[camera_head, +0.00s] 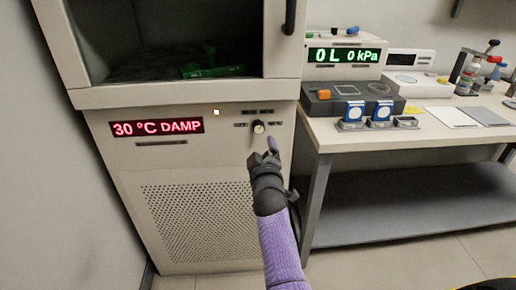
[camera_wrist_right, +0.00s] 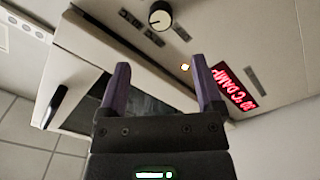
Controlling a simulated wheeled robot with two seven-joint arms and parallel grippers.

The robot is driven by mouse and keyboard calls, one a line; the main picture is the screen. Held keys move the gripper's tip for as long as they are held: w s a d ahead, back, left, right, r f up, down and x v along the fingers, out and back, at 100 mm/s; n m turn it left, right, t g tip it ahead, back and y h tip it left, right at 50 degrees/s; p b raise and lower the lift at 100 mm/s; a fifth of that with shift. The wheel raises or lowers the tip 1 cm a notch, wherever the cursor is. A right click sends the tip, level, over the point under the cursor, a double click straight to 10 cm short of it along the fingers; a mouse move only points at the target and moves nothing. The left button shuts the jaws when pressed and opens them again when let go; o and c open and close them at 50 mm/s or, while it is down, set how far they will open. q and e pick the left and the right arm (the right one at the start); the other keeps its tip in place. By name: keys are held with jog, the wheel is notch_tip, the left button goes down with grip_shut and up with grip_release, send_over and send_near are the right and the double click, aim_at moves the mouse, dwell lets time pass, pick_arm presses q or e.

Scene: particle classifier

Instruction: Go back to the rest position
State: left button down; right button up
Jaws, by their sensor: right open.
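My right gripper (camera_head: 272,148) is in front of the beige cabinet (camera_head: 130,160), just below and right of its round knob (camera_head: 258,127). In the right wrist view my right gripper (camera_wrist_right: 163,85) shows two purple fingers spread apart with nothing between them. The knob (camera_wrist_right: 160,15) shows beyond the fingertips there, apart from them. A red display (camera_head: 157,128) on the cabinet reads "30 °C DAMP", and a small yellow lamp (camera_head: 216,112) is lit. My left gripper is in neither view.
The cabinet's upper chamber (camera_head: 165,40) holds a green item (camera_head: 212,71). On the right, a bench (camera_head: 440,128) carries a green display (camera_head: 344,55) reading "0L 0 kPa", a dark box (camera_head: 350,98), two blue-and-white devices (camera_head: 381,114) and papers. Floor is clear below the bench.

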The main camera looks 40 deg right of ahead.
jog(key=s+a+f+n+g+y+p, duration=0.1)
jog(key=s+a+f+g+y, duration=0.15)
jog(key=f, duration=0.55)
jog(key=s+a+f+g+y+p, duration=0.1)
jog(key=s+a+f+y+p, duration=0.2)
jog(key=f, duration=0.4)
jog(key=s+a+f+g+y, duration=0.2)
jog(key=s+a+f+g, duration=0.25)
jog(key=s+f, duration=0.8)
pick_arm(q)
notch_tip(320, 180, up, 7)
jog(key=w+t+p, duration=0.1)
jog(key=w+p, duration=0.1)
jog(key=p, duration=0.1)
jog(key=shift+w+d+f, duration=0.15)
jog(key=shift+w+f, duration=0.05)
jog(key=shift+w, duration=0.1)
pick_arm(e)
jog(key=s+f+g, duration=0.2)
jog(key=s, duration=0.9)
jog(key=s+a+f+m+g, duration=0.1)
jog(key=s+f+g, duration=0.1)
jog(key=s, duration=1)
jog(key=s+a+f+m+g+y, duration=0.1)
jog(key=s+g, duration=0.3)
jog(key=s, duration=0.8)
jog(key=shift+s+f, duration=0.15)
jog(key=shift+f, duration=0.75)
